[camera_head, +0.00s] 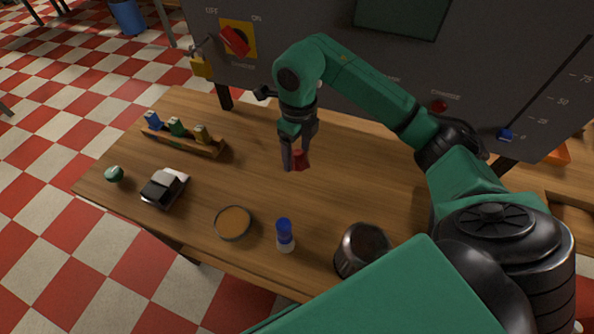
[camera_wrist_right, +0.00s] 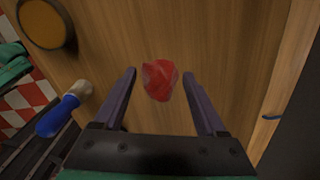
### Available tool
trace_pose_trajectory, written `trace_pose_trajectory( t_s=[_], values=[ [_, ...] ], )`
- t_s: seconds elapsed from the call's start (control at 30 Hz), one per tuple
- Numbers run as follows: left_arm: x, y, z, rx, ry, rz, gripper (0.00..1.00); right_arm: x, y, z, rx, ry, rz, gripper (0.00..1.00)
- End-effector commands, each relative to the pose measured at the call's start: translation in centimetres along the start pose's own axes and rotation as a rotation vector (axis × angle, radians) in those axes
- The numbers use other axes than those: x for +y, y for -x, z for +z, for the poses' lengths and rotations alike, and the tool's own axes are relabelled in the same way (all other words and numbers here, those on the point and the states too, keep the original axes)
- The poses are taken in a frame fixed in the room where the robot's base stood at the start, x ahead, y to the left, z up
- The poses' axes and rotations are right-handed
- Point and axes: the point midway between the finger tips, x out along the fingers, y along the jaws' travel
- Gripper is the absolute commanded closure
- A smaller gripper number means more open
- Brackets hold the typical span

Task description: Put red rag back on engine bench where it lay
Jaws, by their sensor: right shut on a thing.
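The red rag (camera_head: 302,160) is a small crumpled red lump. It is at the fingertips of my right gripper (camera_head: 295,157), which is shut on it above the wooden bench (camera_head: 350,195). In the right wrist view the rag (camera_wrist_right: 160,80) sits between the ends of the two dark fingers of the right gripper (camera_wrist_right: 160,85), with bench wood behind it. The exact height over the wood is hard to tell. My left gripper is not in view.
On the bench are a rack (camera_head: 185,140) with several coloured pieces, a black-and-white block (camera_head: 165,187), a green-topped item (camera_head: 114,174), a round dish (camera_head: 233,223), a blue-and-white item (camera_head: 285,236) and a dark cup (camera_head: 361,249). A grey panel (camera_head: 350,70) stands behind. Wood under the gripper is clear.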

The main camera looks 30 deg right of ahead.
Motion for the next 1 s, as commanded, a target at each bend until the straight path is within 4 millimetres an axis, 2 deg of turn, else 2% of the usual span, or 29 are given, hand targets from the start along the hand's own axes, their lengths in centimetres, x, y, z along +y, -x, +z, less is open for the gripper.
trace_pose_trajectory(
  t_s=[0.03, 0.33, 0.57, 0.6, 0.63, 0.87, 1.0],
  values=[
    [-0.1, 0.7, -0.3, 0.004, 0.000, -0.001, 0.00, 0.0, -0.9, -0.2, 0.006, 0.001, 0.002, 0.81],
    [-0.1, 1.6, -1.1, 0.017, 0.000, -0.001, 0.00, 0.0, -6.2, -0.1, 0.002, 0.000, 0.002, 0.81],
    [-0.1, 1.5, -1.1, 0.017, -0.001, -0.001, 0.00, 0.0, -6.9, -0.1, -0.002, 0.001, 0.000, 0.81],
    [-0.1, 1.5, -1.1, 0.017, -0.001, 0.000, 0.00, 0.0, -6.9, -0.1, -0.001, 0.001, 0.000, 0.11],
    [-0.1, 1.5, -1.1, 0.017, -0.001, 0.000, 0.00, 0.0, -6.9, -0.1, -0.001, 0.001, 0.000, 0.00],
    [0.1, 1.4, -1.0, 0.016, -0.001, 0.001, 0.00, 0.0, -6.8, -0.1, -0.001, 0.001, 0.000, 0.00],
    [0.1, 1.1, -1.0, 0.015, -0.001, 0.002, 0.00, -0.1, -6.0, 0.0, -0.003, 0.002, -0.002, 0.00]
  ],
)
